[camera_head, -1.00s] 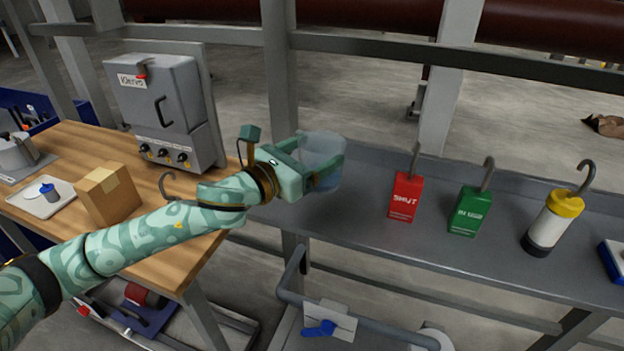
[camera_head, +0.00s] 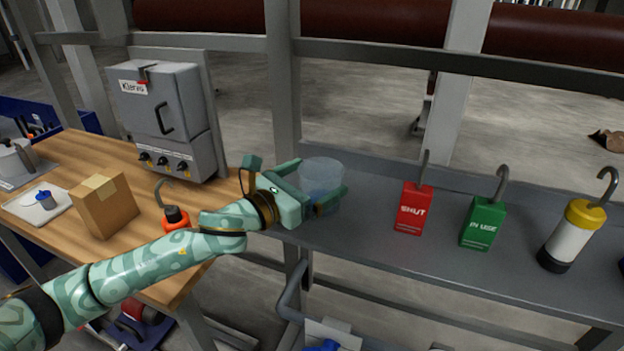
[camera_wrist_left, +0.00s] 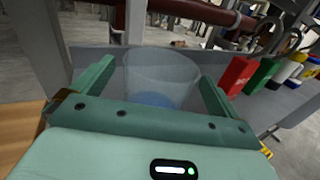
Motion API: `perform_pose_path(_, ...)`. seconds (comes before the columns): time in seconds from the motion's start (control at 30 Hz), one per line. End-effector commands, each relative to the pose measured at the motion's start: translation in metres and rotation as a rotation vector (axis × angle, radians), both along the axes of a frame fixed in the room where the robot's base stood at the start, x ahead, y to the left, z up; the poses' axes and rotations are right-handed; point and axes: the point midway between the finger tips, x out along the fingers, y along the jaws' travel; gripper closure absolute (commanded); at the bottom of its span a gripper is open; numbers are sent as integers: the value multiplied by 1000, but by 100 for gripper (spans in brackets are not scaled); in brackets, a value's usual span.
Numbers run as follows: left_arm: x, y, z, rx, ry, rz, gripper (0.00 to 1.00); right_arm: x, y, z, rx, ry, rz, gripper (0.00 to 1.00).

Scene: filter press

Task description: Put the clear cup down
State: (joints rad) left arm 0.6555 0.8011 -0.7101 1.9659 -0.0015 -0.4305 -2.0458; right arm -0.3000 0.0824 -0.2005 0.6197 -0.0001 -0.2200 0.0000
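The clear cup (camera_head: 322,172) is upright at the left end of the grey shelf (camera_head: 375,215) and looks to rest on it, though its base is partly hidden by a finger. My left gripper (camera_head: 320,184) reaches from the left with its fingers on either side of the cup. In the left wrist view the clear cup (camera_wrist_left: 160,75) is between the fingers of my left gripper (camera_wrist_left: 157,72). A narrow gap shows at the left finger; the right finger is very close to the cup's wall. My right gripper is not in view.
Red (camera_head: 412,208) and green (camera_head: 482,224) hooked tags and a yellow-topped hooked lamp (camera_head: 570,240) stand right of the cup. Left, the wooden table (camera_head: 150,255) bears a cardboard box (camera_head: 104,203), a grey control box (camera_head: 165,115) and an orange hooked object (camera_head: 175,220). A post (camera_head: 283,90) rises behind.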

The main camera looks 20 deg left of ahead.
Motion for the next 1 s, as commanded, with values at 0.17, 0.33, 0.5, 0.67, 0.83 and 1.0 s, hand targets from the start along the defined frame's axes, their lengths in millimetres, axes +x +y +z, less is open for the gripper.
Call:
perform_pose_path(0.17,0,0,1,0,-1,0,1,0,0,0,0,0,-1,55)
perform_pose_path(0.33,-9,6,3,0,1,2,1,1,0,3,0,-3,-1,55)
perform_pose_path(0.5,-45,23,3,3,3,1,1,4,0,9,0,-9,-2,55)
perform_pose_path(0.67,-77,39,2,2,4,0,1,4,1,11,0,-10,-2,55)
perform_pose_path(0.83,-97,49,2,0,2,2,1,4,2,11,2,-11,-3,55)
perform_pose_path(1.0,-106,53,2,-1,0,-1,1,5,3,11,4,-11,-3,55)
